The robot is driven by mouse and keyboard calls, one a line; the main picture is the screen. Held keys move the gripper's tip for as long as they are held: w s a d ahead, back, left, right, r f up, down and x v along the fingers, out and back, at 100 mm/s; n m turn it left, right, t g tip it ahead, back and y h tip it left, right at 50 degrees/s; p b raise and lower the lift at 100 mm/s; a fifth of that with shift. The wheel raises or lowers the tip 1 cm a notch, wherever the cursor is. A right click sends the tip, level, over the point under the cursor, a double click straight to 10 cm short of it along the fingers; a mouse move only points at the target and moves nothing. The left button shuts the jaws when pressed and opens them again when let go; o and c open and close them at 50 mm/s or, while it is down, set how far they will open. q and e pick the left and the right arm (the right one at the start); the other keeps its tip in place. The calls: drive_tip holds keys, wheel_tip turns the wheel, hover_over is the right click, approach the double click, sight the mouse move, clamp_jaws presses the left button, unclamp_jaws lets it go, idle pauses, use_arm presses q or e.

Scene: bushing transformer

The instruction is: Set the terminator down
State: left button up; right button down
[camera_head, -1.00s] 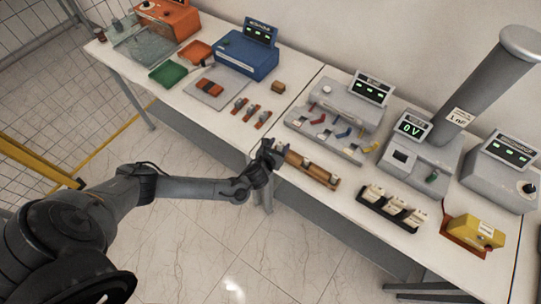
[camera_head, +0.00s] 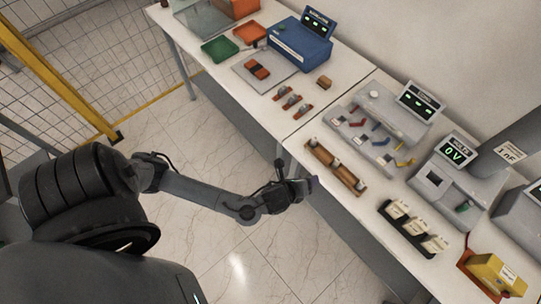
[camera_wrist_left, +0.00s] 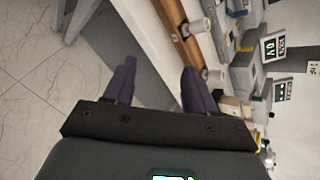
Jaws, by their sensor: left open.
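My left gripper (camera_head: 306,185) is open and empty, off the front edge of the table beside the wooden rack. In the left wrist view its two dark fingers (camera_wrist_left: 158,80) are spread, with nothing between them. I cannot tell which piece is the terminator. My right gripper is not in view.
A black rack (camera_head: 405,228) of pale labelled pieces stands to the right of the wooden rack. Behind are a grey tray (camera_head: 381,128) with coloured parts and a meter (camera_head: 456,152) reading 0V. A blue device (camera_head: 300,42) stands farther left. Open floor lies before the table.

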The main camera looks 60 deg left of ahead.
use_arm(q)
drive_tip(key=s+d+r+n+g+h, duration=0.2)
drive_tip(key=s+d+n, duration=0.25)
drive_tip(key=n, duration=0.25)
drive_tip(key=s+a+r+n+g, duration=0.3)
drive_tip(key=s+r+n, duration=0.4)
drive_tip(key=s+n, duration=0.4)
drive_tip(key=n+g, duration=0.1)
drive_tip(key=n, duration=0.3)
drive_tip(key=shift+a, duration=0.25)
drive_tip(key=shift+w, duration=0.1)
